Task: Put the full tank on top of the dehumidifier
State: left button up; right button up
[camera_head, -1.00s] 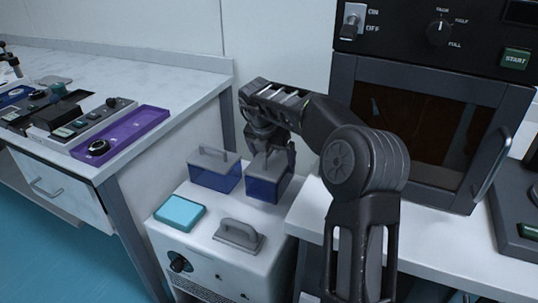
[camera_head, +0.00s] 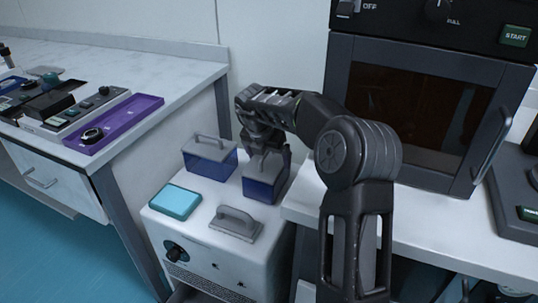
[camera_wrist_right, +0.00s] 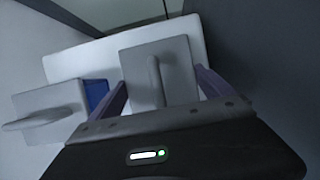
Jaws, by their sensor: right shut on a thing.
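The dehumidifier (camera_head: 205,243) is a white box with a black knob on its front. A tank (camera_head: 263,187) with a grey handled lid and blue lower walls is at the right of its top. My right gripper (camera_head: 265,150) is shut on this tank from above. In the right wrist view the tank's lid (camera_wrist_right: 180,62) is between the two fingers (camera_wrist_right: 165,95). Whether its base touches the top is hard to tell. A similar blue tank (camera_head: 222,168) stands just left of it, and its lid shows in the wrist view (camera_wrist_right: 62,97). My left gripper is out of view.
A cyan block (camera_head: 174,202) and a grey handled lid (camera_head: 240,226) occupy the front of the dehumidifier's top. A bench with a purple tray (camera_head: 120,122) stands left. A table with a dark oven-like device (camera_head: 425,110) stands close on the right.

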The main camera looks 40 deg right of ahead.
jog(key=shift+w+r, duration=0.1)
jog(key=shift+r, duration=0.05)
jog(key=o, duration=1.8)
jog(key=shift+c, duration=0.2)
jog(key=p+v, duration=0.3)
jog(key=v, duration=0.8)
jog(key=shift+s+a+r, duration=0.2)
jog(key=shift+a+r, duration=0.05)
jog(key=shift+r, duration=0.05)
